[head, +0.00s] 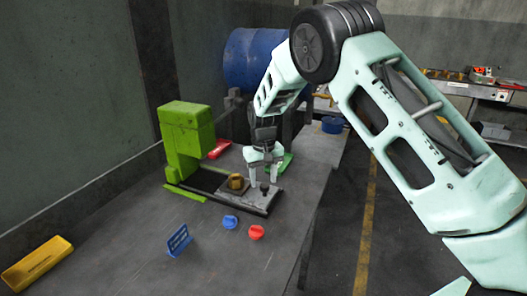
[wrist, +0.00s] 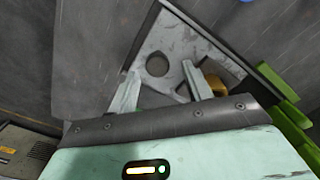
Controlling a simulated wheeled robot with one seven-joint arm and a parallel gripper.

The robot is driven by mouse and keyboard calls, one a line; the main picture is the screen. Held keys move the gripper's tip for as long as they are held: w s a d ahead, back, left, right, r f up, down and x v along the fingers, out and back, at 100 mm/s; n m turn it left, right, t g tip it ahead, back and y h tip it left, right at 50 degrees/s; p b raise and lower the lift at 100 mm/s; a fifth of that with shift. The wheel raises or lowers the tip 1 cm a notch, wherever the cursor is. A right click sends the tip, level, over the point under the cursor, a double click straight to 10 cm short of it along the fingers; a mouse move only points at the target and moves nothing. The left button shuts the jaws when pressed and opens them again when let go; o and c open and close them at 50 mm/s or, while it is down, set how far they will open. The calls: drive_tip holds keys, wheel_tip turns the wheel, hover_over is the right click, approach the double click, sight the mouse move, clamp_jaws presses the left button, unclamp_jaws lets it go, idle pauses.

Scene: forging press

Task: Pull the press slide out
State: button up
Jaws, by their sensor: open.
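The green press (head: 187,138) stands on the grey table. Its light grey slide plate (head: 258,203) lies on dark rails in front of it, extending to the right. A dark upright knob (head: 264,187) stands on the plate; in the wrist view a dark round shape (wrist: 157,65) shows on the plate (wrist: 185,42). A brass-coloured block (head: 237,183) sits on the slide, and part of it shows in the wrist view (wrist: 215,84). My gripper (head: 263,177) is open above the plate, its fingertips close to the knob. Whether they touch it I cannot tell.
A blue piece (head: 230,222), a red piece (head: 256,232) and a blue slotted stand (head: 180,241) are in front of the slide. A yellow tray (head: 36,263) lies at the left. Red (head: 219,149) and green (head: 286,162) trays lie behind. The table's right edge is near the slide.

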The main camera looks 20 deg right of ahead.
wheel_tip(320, 180, up, 16)
drive_tip(key=b, duration=0.1)
drive_tip(key=shift+f+b, duration=0.15)
drive_tip(key=shift+b, duration=0.25)
drive_tip(key=s+a+n+y, duration=0.1)
drive_tip(key=s+a+n, duration=0.1)
drive_tip(key=s+a, duration=0.6)
drive_tip(key=s+a+n, duration=0.2)
drive_tip(key=s+a, duration=0.2)
drive_tip(key=s, duration=0.8)
drive_tip(key=s+f+n, duration=0.1)
drive_tip(key=s+f, duration=0.1)
drive_tip(key=s, duration=0.8)
drive_tip(key=s+d+f+n, duration=0.1)
drive_tip(key=s+f+n, duration=0.1)
drive_tip(key=s, duration=0.8)
drive_tip(key=shift+s+d+f+n, duration=0.2)
drive_tip(key=shift+s+f+n, duration=0.1)
drive_tip(key=shift+s+f, duration=0.15)
